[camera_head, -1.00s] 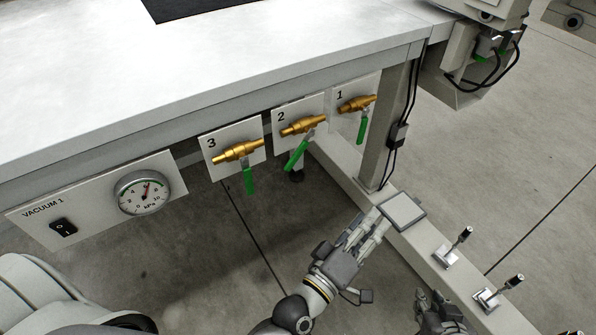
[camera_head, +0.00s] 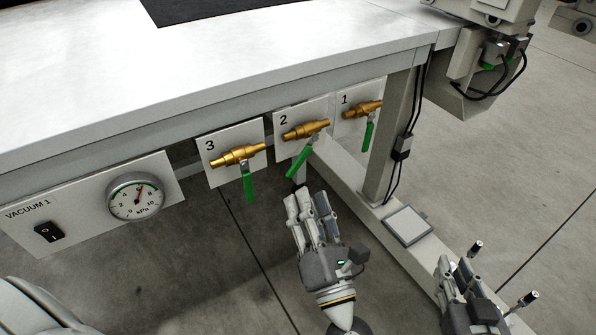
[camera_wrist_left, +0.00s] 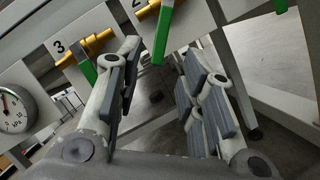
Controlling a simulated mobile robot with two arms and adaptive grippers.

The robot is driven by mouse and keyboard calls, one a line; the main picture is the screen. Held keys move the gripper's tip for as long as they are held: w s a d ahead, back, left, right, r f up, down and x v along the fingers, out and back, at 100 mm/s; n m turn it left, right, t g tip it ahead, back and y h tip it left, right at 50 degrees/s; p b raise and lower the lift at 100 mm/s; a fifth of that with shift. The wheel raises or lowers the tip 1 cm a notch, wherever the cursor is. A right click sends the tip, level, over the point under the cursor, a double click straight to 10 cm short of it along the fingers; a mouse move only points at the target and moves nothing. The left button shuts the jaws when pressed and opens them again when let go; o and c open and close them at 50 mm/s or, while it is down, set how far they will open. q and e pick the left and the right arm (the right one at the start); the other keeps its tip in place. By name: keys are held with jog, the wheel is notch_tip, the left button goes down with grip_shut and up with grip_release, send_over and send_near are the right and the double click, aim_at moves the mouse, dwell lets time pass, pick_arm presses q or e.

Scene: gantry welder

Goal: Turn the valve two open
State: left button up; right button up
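Valve two (camera_head: 305,129) is a brass valve on a white plate marked 2 under the table edge. Its green handle (camera_head: 299,160) hangs down, tilted to the lower left. My left gripper (camera_head: 305,192) is just below this handle, fingers pointing up at it. In the left wrist view the left gripper (camera_wrist_left: 162,70) is open, with its fingers well apart. The green handle (camera_wrist_left: 162,35) shows ahead, above the gap between them, and does not appear gripped. My right gripper (camera_head: 457,263) is at the lower right, away from the valves; its opening is unclear.
Valve three (camera_head: 238,156) is left of valve two and valve one (camera_head: 363,109) right, both with green handles hanging nearly straight down. A gauge panel (camera_head: 85,203) is further left. A table leg (camera_head: 392,135) and a low beam (camera_head: 372,222) stand at the right.

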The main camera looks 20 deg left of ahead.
aim_at(297, 169)
pick_arm(q)
jog(key=x, duration=0.7)
jog(key=shift+w+a+r, duration=0.1)
jog(key=shift+w+a, duration=0.05)
grip_shut()
